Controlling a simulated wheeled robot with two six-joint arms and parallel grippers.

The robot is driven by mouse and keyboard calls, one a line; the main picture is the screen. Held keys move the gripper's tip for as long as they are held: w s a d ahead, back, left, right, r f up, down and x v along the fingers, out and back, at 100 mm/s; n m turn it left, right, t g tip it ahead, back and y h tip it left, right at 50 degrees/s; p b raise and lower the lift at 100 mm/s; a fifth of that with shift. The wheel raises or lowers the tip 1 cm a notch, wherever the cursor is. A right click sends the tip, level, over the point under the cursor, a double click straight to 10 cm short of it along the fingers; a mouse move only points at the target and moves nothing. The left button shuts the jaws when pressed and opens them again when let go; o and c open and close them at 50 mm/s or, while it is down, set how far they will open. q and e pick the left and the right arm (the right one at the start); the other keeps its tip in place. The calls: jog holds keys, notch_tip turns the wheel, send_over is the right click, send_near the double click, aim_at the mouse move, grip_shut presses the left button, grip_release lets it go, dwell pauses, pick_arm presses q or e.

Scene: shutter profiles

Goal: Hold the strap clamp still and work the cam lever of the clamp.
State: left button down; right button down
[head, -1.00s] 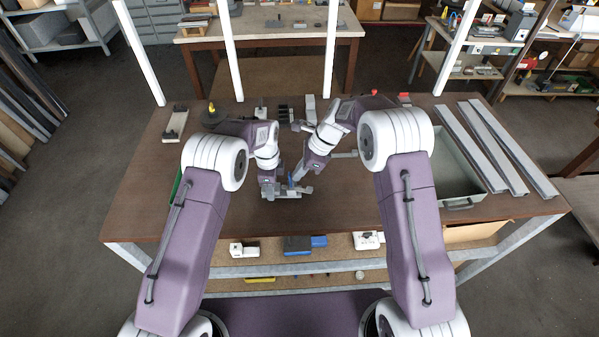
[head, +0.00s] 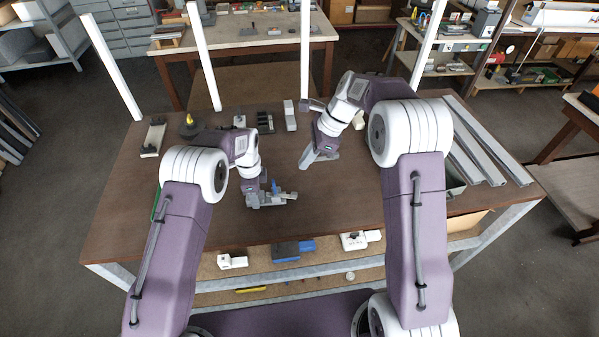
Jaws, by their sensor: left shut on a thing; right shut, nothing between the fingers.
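The strap clamp (head: 283,198) is a small grey piece with a blue part (head: 275,186) standing up on it. It sits low over the front middle of the brown workbench. My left gripper (head: 257,200) is shut on its left end. Whether the clamp touches the bench is too small to tell. Which part is the cam lever, and how far it is turned, is not clear. My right gripper (head: 309,162) is shut and empty, behind and to the right of the clamp, apart from it, pointing down to the left.
The workbench (head: 330,212) has free room right of the clamp. Grey shutter profiles (head: 488,140) lie at its right side, beside a grey bin (head: 455,188) partly hidden by my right arm. A round dark piece with a yellow top (head: 190,126) and small blocks stand at the back.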

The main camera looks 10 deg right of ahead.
pick_arm(q)
jog(key=shift+s+f, duration=0.1)
jog(key=shift+f, duration=0.05)
pick_arm(e)
jog(key=shift+d+r, duration=0.2)
jog(key=shift+r, duration=0.25)
pick_arm(q)
jog(key=c, duration=1)
grip_release()
jog(key=shift+c, duration=0.2)
jog(key=shift+o, duration=1.4)
jog(key=shift+w, duration=0.2)
pick_arm(e)
jog(key=shift+w+f, duration=0.1)
jog(key=shift+w, duration=0.05)
pick_arm(q)
notch_tip(320, 180, up, 7)
jog(key=p, duration=0.5)
jog(key=shift+s, duration=0.1)
pick_arm(e)
notch_tip(320, 180, up, 5)
pick_arm(q)
jog(key=shift+a, duration=0.1)
